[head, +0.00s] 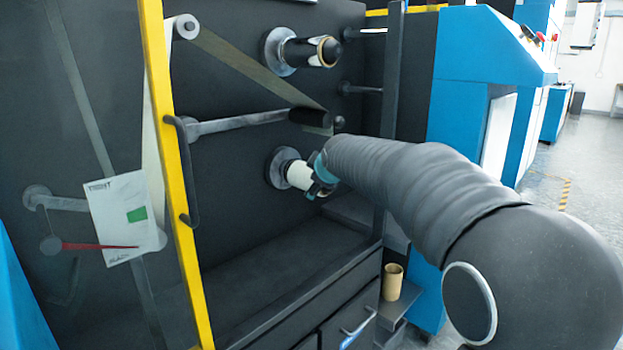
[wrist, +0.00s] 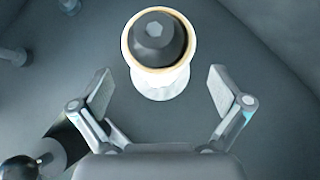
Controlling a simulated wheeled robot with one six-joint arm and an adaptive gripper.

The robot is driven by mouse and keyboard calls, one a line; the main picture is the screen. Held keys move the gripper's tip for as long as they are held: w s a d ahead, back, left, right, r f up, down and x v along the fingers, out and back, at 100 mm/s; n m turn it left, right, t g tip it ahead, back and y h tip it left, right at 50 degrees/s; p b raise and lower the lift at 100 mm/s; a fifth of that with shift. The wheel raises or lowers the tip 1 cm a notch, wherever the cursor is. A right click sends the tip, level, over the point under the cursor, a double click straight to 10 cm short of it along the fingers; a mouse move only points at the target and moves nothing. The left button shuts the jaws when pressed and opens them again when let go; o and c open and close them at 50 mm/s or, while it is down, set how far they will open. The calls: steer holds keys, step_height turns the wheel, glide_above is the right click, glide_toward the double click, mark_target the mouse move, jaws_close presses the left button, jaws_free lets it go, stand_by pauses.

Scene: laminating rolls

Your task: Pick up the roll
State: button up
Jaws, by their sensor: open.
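The white roll (head: 299,175) sits on the lower spindle of the dark machine panel. In the wrist view the roll (wrist: 160,84) shows end-on, with a brown core edge around the dark spindle tip (wrist: 156,38). My gripper (wrist: 160,93) is open, with one finger on each side of the roll and a visible gap to each. In the head view my gripper (head: 321,178) is at the outer end of the roll, and my arm hides part of it. I cannot tell there whether the fingers touch it.
A dark roller (head: 310,117) with a film web lies just above my gripper. A dark post (head: 393,80) stands behind my arm. A brown cardboard core (head: 393,281) stands on a shelf below. A yellow-framed door (head: 165,150) is at left.

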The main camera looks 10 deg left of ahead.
steer(key=shift+p+x, duration=0.35)
steer(key=shift+x, duration=2.35)
steer(key=shift+a+r, duration=0.1)
steer(key=shift+r, duration=0.05)
steer(key=c, duration=1.3)
